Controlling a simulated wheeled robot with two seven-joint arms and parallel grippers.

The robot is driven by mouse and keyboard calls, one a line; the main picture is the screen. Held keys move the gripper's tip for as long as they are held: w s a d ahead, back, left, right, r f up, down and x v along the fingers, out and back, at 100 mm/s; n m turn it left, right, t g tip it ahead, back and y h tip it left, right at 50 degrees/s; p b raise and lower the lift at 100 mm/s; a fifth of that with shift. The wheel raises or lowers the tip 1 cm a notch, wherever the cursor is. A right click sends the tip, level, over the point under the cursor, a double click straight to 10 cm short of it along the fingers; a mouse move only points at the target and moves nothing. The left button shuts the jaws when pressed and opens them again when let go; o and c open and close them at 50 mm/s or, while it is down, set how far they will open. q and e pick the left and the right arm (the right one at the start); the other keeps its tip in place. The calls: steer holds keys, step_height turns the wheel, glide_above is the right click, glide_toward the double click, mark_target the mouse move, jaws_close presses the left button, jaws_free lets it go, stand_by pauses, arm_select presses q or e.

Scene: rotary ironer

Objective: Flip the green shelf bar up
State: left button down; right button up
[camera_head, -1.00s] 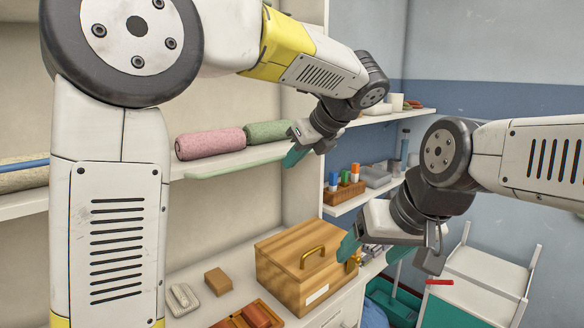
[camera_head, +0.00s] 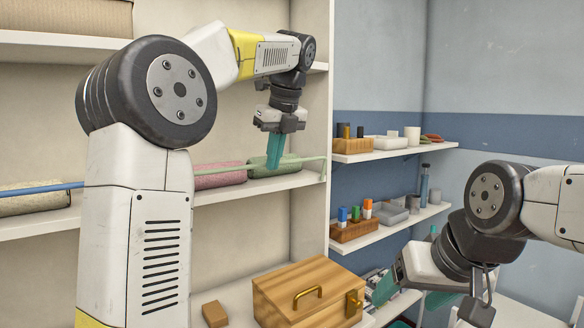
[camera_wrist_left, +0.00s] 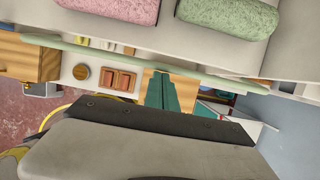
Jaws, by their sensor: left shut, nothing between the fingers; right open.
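The green shelf bar (camera_head: 218,166) runs along the front of the middle shelf. In the head view it crosses the upper part of the pink roll (camera_head: 220,178) and the green roll (camera_head: 272,170), above the shelf edge. My left gripper (camera_head: 272,165) is shut and empty, pointing down at the bar near the green roll. In the left wrist view its teal fingers (camera_wrist_left: 160,76) reach the bar (camera_wrist_left: 90,50); contact is unclear. My right gripper (camera_head: 383,290) is open and empty at lower right, away from the shelf.
A blue bar (camera_head: 40,187) crosses a beige roll at the left. A wooden box (camera_head: 305,290) with a brass handle stands below the shelf. The side panel (camera_head: 314,120) bounds the shelf at right. Corner shelves (camera_head: 385,230) hold small items.

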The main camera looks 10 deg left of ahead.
arm_select(q)
steer(key=shift+w+a+r, duration=0.4)
steer(key=shift+w+a, duration=0.25)
steer(key=shift+w, duration=0.15)
steer(key=shift+w+a+r, duration=0.35)
steer(key=shift+w+a, duration=0.25)
steer(key=shift+a, duration=0.15)
steer(key=s+d+r, duration=0.4)
steer(key=s+d, duration=0.6)
steer(key=s, duration=0.1)
steer(key=shift+s+d, duration=0.15)
steer(key=shift+d, duration=0.2)
